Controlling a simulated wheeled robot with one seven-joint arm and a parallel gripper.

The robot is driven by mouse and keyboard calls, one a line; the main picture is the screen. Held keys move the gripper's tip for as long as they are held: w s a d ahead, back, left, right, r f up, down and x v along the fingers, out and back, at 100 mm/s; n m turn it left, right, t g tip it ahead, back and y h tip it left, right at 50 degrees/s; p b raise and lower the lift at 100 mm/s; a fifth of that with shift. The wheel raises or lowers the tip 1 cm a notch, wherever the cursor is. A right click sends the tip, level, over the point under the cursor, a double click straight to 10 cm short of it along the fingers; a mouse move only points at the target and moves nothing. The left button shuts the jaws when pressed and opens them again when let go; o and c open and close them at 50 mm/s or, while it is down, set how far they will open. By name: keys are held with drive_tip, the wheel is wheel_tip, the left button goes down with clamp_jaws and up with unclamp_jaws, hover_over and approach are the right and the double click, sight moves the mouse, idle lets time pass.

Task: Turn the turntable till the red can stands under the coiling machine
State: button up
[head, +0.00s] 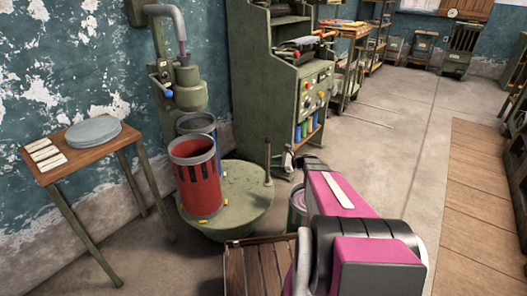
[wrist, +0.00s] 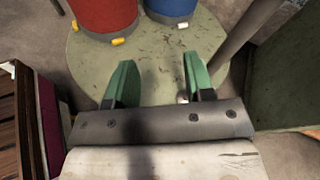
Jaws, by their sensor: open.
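The round green turntable (head: 245,190) stands low on the floor with a red can (head: 197,178) and a blue can (head: 200,124) on it. The coiling machine (head: 188,88) hangs on the wall; its spout is above the blue can, and the red can stands nearer to me. An upright post (head: 268,163) rises from the turntable's right side. My gripper (head: 287,160) is just right of the post. In the wrist view its green fingers (wrist: 161,84) are apart above the turntable, with the post (wrist: 243,42) beside the right finger, not clearly between them.
A small table (head: 75,150) with a grey disc stack stands at left. A green cabinet (head: 265,75) stands behind the turntable. A wooden slatted crate (head: 255,265) and a bucket (head: 298,205) are near my arm. Open floor (head: 390,120) lies to the right.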

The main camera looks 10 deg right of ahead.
drive_tip(key=w+d+m+t+y, duration=0.1)
drive_tip(key=w+d+m+t, duration=0.3)
drive_tip(key=w+d+m, duration=0.15)
drive_tip(key=x, duration=1.1)
drive_tip(key=shift+w+f, duration=0.2)
drive_tip(key=shift+f, duration=0.05)
clamp_jaws()
